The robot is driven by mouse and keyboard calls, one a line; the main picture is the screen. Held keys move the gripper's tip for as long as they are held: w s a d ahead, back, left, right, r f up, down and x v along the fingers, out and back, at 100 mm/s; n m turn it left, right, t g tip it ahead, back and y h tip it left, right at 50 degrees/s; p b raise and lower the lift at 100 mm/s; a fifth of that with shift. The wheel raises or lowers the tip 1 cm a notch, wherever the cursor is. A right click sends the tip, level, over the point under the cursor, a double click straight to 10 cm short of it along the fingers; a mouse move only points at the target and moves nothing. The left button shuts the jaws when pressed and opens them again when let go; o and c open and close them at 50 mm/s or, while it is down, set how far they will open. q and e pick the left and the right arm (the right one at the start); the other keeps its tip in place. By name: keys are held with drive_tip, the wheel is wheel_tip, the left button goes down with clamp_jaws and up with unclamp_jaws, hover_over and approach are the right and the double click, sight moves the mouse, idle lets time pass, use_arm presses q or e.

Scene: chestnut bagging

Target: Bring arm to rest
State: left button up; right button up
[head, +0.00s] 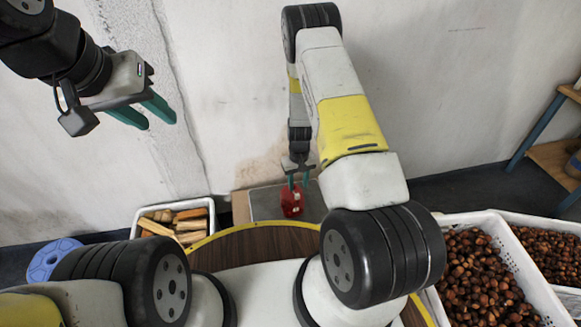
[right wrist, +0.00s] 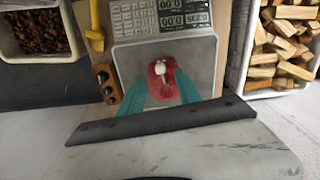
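A red bag (right wrist: 161,86) with a white piece at its top is on the scale's metal plate (right wrist: 196,55). In the head view the bag (head: 291,199) is just below my right gripper (head: 298,181). The right gripper's green fingers (right wrist: 160,78) are spread, one to each side of the bag in the right wrist view; whether they touch it is hard to tell. My left gripper (head: 146,110) is raised at the upper left in front of the wall, its green fingers apart with nothing between them.
White crates of chestnuts (head: 477,218) stand at the right. A crate of wood pieces (head: 207,203) stands left of the scale, with a blue disc (head: 45,262) beyond. A yellow scoop (right wrist: 95,38) and a wooden block with holes (right wrist: 106,84) lie beside the scale.

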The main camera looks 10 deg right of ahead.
drive_tip(key=shift+r, duration=1.05)
wheel_tip(320, 180, up, 30)
drive_tip(key=s+a+f+m+t+y, duration=0.1)
drive_tip(key=s+a+t+y, duration=0.1)
drive_tip(key=s+t, duration=0.1)
drive_tip(key=s+r+t, duration=0.3)
drive_tip(key=s+r, duration=1.5)
drive_tip(key=s, duration=0.4)
drive_tip(key=shift+r, duration=0.2)
